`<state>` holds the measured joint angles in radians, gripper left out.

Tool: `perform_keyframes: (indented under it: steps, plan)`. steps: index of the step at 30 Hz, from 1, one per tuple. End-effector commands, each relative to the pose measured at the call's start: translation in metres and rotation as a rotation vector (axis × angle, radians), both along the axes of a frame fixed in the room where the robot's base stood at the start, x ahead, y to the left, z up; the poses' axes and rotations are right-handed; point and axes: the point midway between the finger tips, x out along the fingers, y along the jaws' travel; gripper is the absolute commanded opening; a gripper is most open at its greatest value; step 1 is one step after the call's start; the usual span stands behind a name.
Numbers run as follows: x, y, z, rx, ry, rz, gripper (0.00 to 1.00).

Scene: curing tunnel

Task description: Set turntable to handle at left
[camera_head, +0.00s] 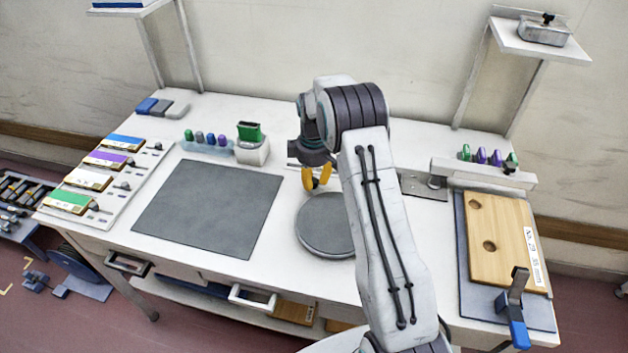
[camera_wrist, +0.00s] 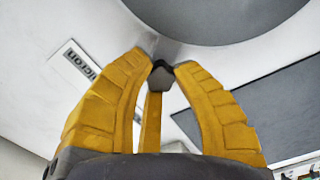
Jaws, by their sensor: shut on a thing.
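The turntable (camera_head: 325,226) is a round grey disc on the white bench, partly hidden behind my arm in the head view. Its grey surface also shows at the top of the wrist view (camera_wrist: 225,15). My gripper (camera_head: 317,181) has yellow fingers and is at the far edge of the disc, slightly left of its middle. In the wrist view my gripper (camera_wrist: 160,66) is shut on a small dark knob (camera_wrist: 161,78), which appears to be the turntable handle beside the disc's rim. The handle is hidden by the fingers in the head view.
A dark grey mat (camera_head: 208,207) lies left of the turntable. A white block with a green piece (camera_head: 251,145) stands behind the mat. A wooden board with holes (camera_head: 505,240) and a blue-handled clamp (camera_head: 517,318) are at right. Colored label holders (camera_head: 100,165) line the left edge.

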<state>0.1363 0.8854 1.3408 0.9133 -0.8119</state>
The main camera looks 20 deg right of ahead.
Motion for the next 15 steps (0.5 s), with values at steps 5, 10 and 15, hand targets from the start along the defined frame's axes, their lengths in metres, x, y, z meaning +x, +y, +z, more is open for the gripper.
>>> perform_keyframes:
  steps: [5,10,15]
  plan:
    - [-0.005,0.014,-0.006,0.002,0.015,0.099,0.0]
    - [-0.009,0.032,-0.007,0.003,0.015,0.244,0.0]
    - [-0.017,0.052,-0.006,0.002,0.014,0.406,0.0]
